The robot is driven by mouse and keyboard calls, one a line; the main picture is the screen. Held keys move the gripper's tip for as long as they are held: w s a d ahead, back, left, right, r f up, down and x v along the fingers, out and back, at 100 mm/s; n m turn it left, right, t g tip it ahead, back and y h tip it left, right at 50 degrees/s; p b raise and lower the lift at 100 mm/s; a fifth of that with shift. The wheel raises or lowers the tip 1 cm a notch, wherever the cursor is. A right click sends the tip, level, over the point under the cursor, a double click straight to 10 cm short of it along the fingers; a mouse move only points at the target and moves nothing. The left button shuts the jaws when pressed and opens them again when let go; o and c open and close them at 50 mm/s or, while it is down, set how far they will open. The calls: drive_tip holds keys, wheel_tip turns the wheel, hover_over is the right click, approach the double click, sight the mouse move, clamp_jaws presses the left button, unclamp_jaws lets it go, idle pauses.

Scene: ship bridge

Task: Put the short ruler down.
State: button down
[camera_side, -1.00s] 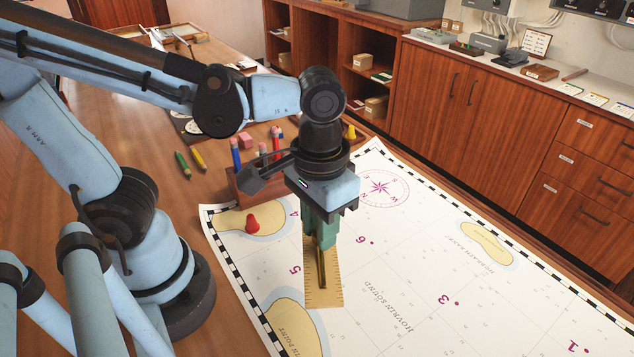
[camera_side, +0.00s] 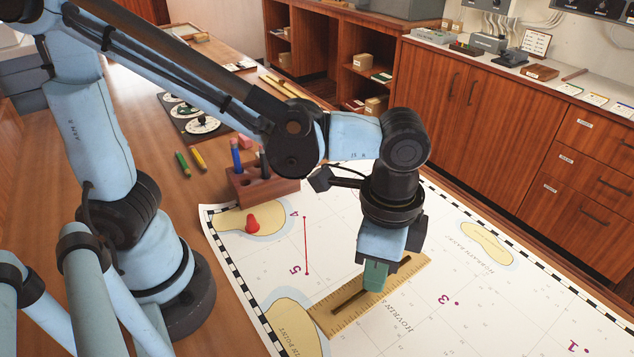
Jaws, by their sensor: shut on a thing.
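The short ruler (camera_side: 345,318) is a tan strip with a dark raised grip bar along its middle. It lies slanted over the chart (camera_side: 490,318), from near the lower-left island up to the right. My gripper (camera_side: 373,283) points down over the ruler's upper-right half and is shut on its grip bar. The fingertips are partly hidden, and I cannot tell whether the ruler touches the chart or is just above it. A red line (camera_side: 306,246) runs on the chart between the points marked 4 and 5, left of the ruler.
A red cone-shaped piece (camera_side: 252,224) stands on the upper-left island. A wooden pen holder (camera_side: 258,187) stands at the chart's upper edge. Two pencils (camera_side: 190,162) lie on the table. The chart's right side is clear.

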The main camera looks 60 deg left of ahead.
drive_tip(key=shift+w+d+f+m, duration=0.15)
drive_tip(key=shift+d+f+m, duration=0.05)
drive_tip(key=shift+f+m, duration=0.1)
drive_tip(key=shift+f, duration=2.95)
drive_tip(key=shift+f, duration=0.45)
drive_tip(key=c, duration=0.9)
unclamp_jaws()
drive_tip(key=shift+o, duration=0.2)
